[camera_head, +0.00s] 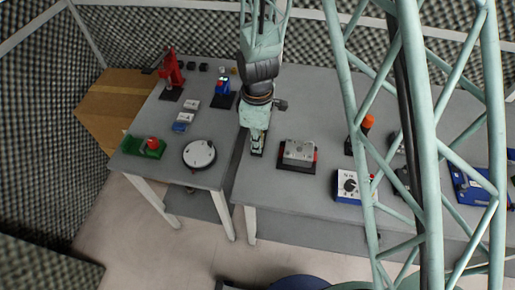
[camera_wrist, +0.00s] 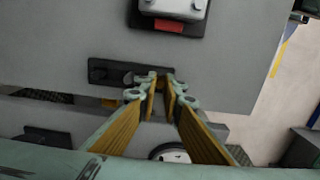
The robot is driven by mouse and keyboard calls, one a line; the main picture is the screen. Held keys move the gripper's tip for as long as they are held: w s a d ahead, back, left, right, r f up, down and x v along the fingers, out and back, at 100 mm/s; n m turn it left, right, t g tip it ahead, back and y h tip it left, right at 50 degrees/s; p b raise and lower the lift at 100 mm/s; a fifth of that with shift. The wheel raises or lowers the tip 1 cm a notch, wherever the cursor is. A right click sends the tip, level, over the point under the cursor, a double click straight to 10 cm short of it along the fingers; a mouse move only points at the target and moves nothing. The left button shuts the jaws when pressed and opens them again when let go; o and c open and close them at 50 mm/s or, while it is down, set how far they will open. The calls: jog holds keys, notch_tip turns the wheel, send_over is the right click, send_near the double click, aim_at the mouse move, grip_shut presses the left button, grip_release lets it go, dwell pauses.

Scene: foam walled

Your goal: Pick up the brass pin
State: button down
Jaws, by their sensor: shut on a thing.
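My gripper (camera_head: 257,148) points down at the grey tables, close to the gap between them. In the wrist view its two fingertips (camera_wrist: 160,84) are close together over the right end of a narrow dark plate (camera_wrist: 102,72). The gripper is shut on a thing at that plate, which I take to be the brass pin. The pin itself is hidden between the fingertips, so I cannot tell its tilt or whether it is clear of the plate.
A metal block on a dark base (camera_head: 299,152) stands just right of my gripper. A round white dial (camera_head: 199,154) lies to the left, with a green box with a red knob (camera_head: 146,147) beyond it. A blue-and-white dial box (camera_head: 351,186) is front right.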

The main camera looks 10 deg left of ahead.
jog(key=shift+r, duration=0.2)
jog(key=shift+r, duration=1.7)
jog(key=s+d, duration=0.2)
jog(key=s, duration=0.2)
jog(key=s+d, duration=0.2)
jog(key=s, duration=0.3)
jog(key=s+d+r, duration=0.1)
jog(key=s+d, duration=0.2)
jog(key=s, duration=0.2)
jog(key=shift+s+d+r, duration=0.1)
jog(key=shift+s, duration=0.1)
jog(key=shift+w, duration=0.1)
